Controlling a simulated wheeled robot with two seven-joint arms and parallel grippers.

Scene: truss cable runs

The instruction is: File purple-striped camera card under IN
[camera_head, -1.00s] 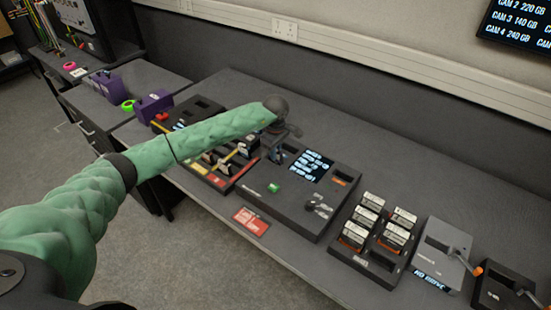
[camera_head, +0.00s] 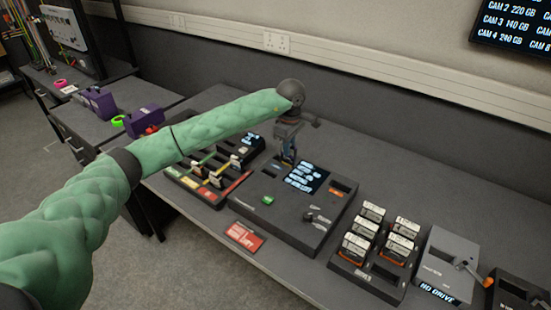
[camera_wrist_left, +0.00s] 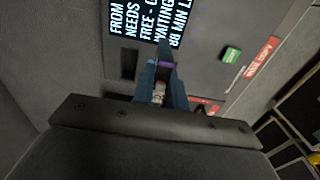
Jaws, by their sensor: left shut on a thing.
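My left gripper (camera_head: 288,158) is shut on a card and holds it just above the dark copy station (camera_head: 268,224), beside its lit screen (camera_head: 306,177). In the left wrist view the fingers (camera_wrist_left: 163,78) point at the station. Between them shows the camera card (camera_wrist_left: 160,92), with a purple band near the tips; most of it is hidden by the fingers. An empty-looking dark slot (camera_wrist_left: 129,65) lies beside the fingers. A rack with coloured sections and several cards (camera_head: 210,196) stands left of the station; I cannot read an IN label. My right gripper is out of view.
A rack of several white-labelled cards (camera_head: 369,281) stands right of the station, then a grey drive unit (camera_head: 440,262) with a lever. A red sign (camera_head: 243,237) lies at the table's front edge. Purple boxes (camera_head: 144,121) stand further left. Bare table lies behind the station.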

